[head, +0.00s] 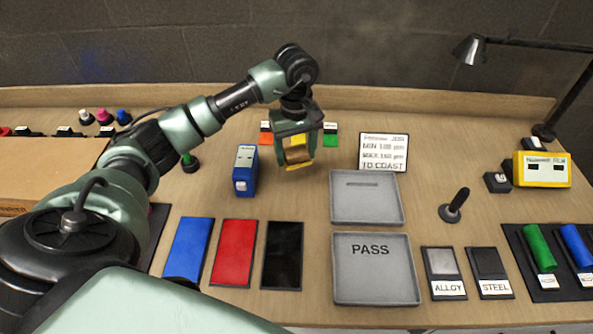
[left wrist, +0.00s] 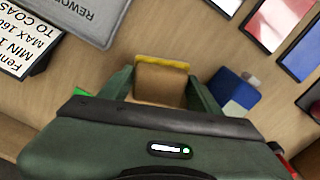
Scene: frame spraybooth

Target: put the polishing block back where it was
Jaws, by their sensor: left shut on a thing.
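My left gripper (head: 297,158) is shut on a brown block with a yellow edge (head: 297,150), which looks like the polishing block. In the left wrist view the block (left wrist: 162,84) sits between the two fingers of the gripper (left wrist: 162,88). It hangs over the bench behind the blue, red and black panels; how far above the wood I cannot tell. Small orange (head: 266,133) and green (head: 331,134) pieces lie behind the gripper, one on each side. My right gripper does not show.
A blue device (head: 245,170) stands just left of the gripper. A white sign (head: 384,152), a grey tray (head: 367,217) and the PASS tray (head: 376,290) are to the right. Blue (head: 187,250), red (head: 234,252) and black (head: 282,254) panels lie in front.

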